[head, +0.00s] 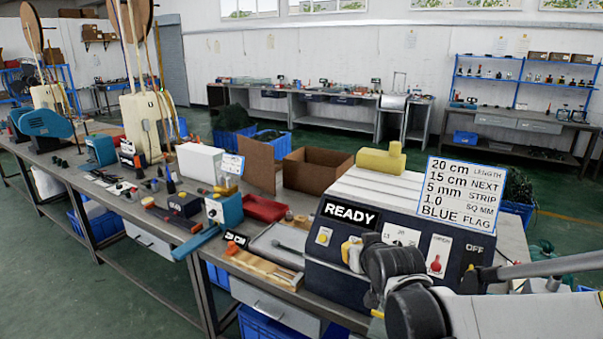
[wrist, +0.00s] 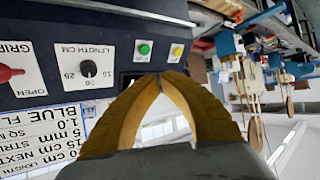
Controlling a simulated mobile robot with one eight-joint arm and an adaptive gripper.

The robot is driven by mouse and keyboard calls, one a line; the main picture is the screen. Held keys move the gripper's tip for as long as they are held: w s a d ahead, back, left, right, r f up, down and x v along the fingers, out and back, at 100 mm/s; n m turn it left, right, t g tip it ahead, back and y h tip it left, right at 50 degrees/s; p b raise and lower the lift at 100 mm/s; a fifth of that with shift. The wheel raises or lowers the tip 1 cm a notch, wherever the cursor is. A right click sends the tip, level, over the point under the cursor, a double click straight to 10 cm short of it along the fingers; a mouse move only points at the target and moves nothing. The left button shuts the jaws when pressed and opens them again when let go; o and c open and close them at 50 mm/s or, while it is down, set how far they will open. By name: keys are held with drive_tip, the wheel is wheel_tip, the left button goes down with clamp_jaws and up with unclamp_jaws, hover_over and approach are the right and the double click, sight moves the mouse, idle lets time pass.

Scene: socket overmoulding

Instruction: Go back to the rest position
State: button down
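My gripper (head: 352,252) is in front of the control face of the READY machine (head: 335,236), with its tan fingers partly hidden by my dark wrist joints in the head view. In the wrist view, my gripper (wrist: 166,77) has its two curved fingers meeting at the tips. Nothing shows between them. The tips are close to the machine's dark front (wrist: 60,35), near a green button (wrist: 144,49) and a yellow button (wrist: 177,51). I cannot tell whether they touch it.
A yellow piece (head: 380,160) lies on top of the machine beside a printed sign (head: 455,195). The bench to the left is crowded with a grey tray (head: 262,250), a red bin (head: 264,208), a cardboard box (head: 318,172) and tools.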

drive_tip(key=s+d+g, duration=0.1)
drive_tip(key=s+g, duration=0.1)
drive_tip(key=s, duration=1.1)
drive_tip(key=s+d+f+g, duration=0.1)
drive_tip(key=s+d+g, duration=0.1)
drive_tip(key=s, duration=1.1)
drive_tip(key=shift+s+m+g+h, duration=0.3)
drive_tip(key=shift+m+g, duration=0.1)
drive_tip(key=shift+g, duration=0.1)
